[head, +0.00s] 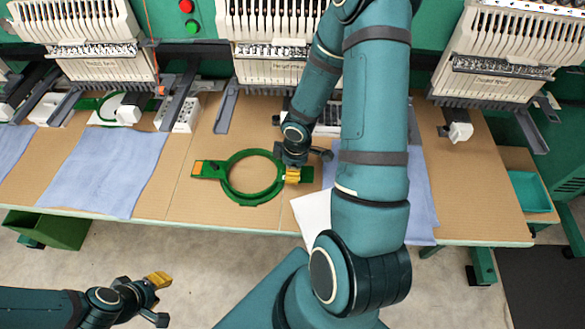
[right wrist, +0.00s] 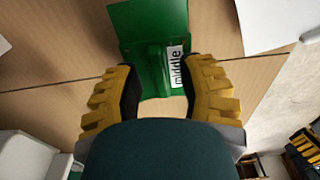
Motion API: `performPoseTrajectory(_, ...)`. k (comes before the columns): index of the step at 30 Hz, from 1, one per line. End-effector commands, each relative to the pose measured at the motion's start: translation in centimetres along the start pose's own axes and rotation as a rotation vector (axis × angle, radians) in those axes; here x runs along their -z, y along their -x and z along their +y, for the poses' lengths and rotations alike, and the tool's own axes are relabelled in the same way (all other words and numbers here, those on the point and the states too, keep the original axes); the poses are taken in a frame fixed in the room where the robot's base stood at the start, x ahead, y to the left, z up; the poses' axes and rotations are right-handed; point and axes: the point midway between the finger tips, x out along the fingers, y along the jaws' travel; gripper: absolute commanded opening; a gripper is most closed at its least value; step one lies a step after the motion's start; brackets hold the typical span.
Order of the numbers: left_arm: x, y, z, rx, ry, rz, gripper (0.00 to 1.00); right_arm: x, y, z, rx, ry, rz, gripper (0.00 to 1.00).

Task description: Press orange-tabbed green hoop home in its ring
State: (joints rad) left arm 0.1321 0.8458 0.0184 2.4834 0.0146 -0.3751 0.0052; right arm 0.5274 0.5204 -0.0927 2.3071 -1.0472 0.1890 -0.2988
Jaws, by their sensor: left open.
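The green hoop (head: 229,190) lies on the tan table, with its orange tab (head: 202,168) pointing left. I cannot make out hoop and ring apart at this size. My right gripper (head: 292,174) is at the hoop's right side. A flat green plate extends beyond the block. My left gripper (head: 162,298) is open and empty, low at the left, in front of the table.
Blue cloths (head: 108,170) lie left and right of the hoop. A white sheet (head: 311,213) is at the table's front edge. Embroidery machines (head: 270,35) stand along the back. A green bin (head: 52,229) is below at left, and a teal tray (head: 530,191) at right.

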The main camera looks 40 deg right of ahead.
Motion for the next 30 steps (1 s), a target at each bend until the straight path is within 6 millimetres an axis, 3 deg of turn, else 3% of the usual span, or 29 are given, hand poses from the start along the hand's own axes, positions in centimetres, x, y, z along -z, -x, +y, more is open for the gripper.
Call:
performPoseTrajectory(8, 0.0, 0.0, 0.0, 0.000, 0.000, 0.000, 0.34, 0.0, 0.9, 0.1, -0.003, -0.003, 0.002, 0.39)
performPoseTrajectory(24, 0.0, 0.0, 0.0, 0.000, 0.000, 0.000, 0.34, -0.1, 10.0, 0.1, -0.005, -0.003, 0.000, 0.39)
performPoseTrajectory(30, 0.0, 0.0, 0.0, 0.000, 0.000, 0.000, 0.34, 0.0, 11.7, 0.1, -0.002, 0.000, 0.000, 0.39)
